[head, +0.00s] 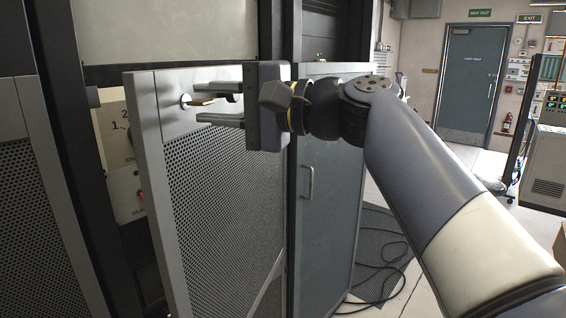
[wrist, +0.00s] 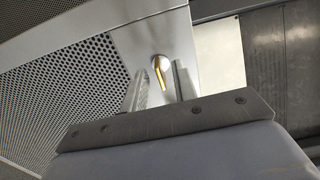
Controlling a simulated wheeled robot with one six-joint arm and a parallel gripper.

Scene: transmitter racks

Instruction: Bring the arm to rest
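My gripper (head: 203,103) is at the upper left of the head view, in front of a partly open grey perforated rack door (head: 225,190). Its two fingers are apart and hold nothing. A small brass-coloured lever or key (head: 200,101) sits in a round fitting on the door's plain upper part, level with the gap between the fingers. In the wrist view the brass lever (wrist: 158,68) shows just past the fingertips (wrist: 160,82), with no finger visibly closed on it. My arm reaches in from the lower right.
Behind the door's free edge is a cabinet with a panel marked 1 and 2 (head: 118,130). A closed grey-blue cabinet door with a handle (head: 308,182) stands right of it. Cables (head: 385,270) lie on the floor. Open floor leads to a blue exit door (head: 468,85).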

